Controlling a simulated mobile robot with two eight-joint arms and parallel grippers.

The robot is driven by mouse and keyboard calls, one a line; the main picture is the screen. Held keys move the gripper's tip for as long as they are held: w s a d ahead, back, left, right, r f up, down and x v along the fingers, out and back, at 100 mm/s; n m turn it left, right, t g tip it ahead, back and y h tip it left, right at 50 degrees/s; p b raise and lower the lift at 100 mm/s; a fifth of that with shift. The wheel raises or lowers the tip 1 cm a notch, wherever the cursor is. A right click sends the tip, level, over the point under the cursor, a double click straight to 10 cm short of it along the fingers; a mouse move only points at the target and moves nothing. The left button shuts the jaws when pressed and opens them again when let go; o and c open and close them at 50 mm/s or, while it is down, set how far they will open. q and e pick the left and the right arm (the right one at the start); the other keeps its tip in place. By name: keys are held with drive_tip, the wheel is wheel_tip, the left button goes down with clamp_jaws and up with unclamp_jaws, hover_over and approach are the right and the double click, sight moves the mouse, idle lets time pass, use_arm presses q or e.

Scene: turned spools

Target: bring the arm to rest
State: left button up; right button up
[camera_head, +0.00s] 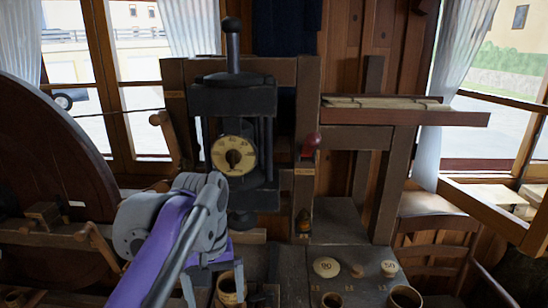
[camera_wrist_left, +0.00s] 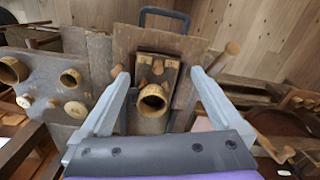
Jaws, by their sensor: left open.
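My left arm, purple and grey (camera_head: 185,235), reaches in from the lower left in the head view. Its gripper points down over the bench, and the jaws are partly cut off by the lower edge. In the left wrist view the gripper (camera_wrist_left: 157,76) is open, with its two grey fingers wide apart and nothing held. A hollow turned wooden spool (camera_wrist_left: 153,101) shows between and beyond the fingers, on a dark wooden block. A round wooden piece also shows near the gripper in the head view (camera_head: 230,291). My right gripper is not in view.
A dark press with a dial (camera_head: 234,155) stands behind the arm. A large wooden wheel (camera_head: 50,150) is at left. Round labelled discs (camera_head: 327,267) and hollow cups (camera_head: 405,297) sit on the bench at right. A shelf (camera_head: 400,114) and a chair (camera_head: 432,245) are farther right.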

use_arm(q)
drive_tip(key=s+a+f+m+t, duration=0.1)
drive_tip(key=s+a+f+t, duration=0.1)
drive_tip(key=s+f, duration=0.5)
drive_tip(key=s+a+f+m+t, duration=0.1)
drive_tip(key=s+a+f+t, duration=0.2)
drive_tip(key=s+f, duration=0.4)
wheel_tip(320, 180, down, 8)
drive_tip(key=shift+s+a+f+m+t, duration=0.2)
drive_tip(key=shift+a+m+t, duration=0.1)
drive_tip(key=shift+a, duration=0.5)
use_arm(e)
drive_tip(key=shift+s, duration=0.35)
